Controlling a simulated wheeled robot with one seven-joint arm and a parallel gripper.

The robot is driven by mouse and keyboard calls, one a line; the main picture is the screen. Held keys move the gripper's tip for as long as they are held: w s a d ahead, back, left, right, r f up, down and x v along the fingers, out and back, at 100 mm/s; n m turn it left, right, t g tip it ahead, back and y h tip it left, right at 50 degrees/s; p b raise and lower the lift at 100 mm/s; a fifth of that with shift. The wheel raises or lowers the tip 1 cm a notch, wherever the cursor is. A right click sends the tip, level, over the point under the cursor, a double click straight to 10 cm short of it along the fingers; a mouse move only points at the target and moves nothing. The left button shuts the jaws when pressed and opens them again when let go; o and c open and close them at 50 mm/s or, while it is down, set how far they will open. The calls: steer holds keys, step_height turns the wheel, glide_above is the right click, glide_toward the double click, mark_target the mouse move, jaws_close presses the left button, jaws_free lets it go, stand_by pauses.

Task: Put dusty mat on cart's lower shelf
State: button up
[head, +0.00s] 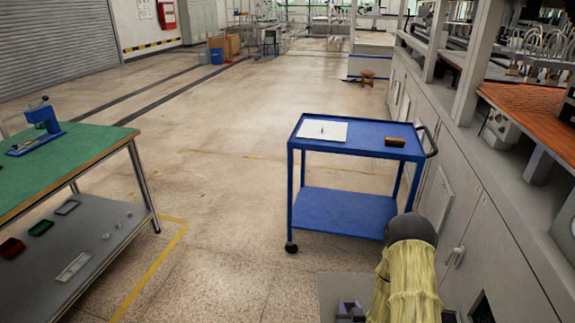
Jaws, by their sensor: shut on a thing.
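The blue cart (350,135) stands right of the middle, beside the grey cabinets, with an upper and a lower shelf. Its lower shelf (343,210) is bare where I can see it. I cannot make out a dusty mat for certain. A yellow, fibrous, rounded form (405,285) with a dark grey end rises at the bottom right, in front of the cart. I cannot tell whether it is a covering on my arm or something held. My gripper's fingertips do not show in this view.
A white sheet (322,130) and a brown block (394,142) lie on the cart's upper shelf. A green-topped workbench (75,148) stands at left. Grey cabinets (452,185) line the right side. Open floor (225,205) lies between bench and cart.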

steer(key=s+a+r+p, duration=0.1)
steer(key=a+r+p, duration=0.2)
steer(key=r+p, duration=0.9)
steer(key=shift+s+r+p, duration=0.25)
steer(key=shift+p, duration=1.3)
steer(key=shift+a+f, duration=0.1)
steer(key=shift+a, duration=0.05)
steer(key=f, duration=0.2)
steer(key=s+f, duration=0.1)
steer(key=f, duration=0.2)
steer(key=shift+s+f, duration=0.2)
steer(key=shift+f, duration=0.05)
steer(key=shift+s, duration=0.15)
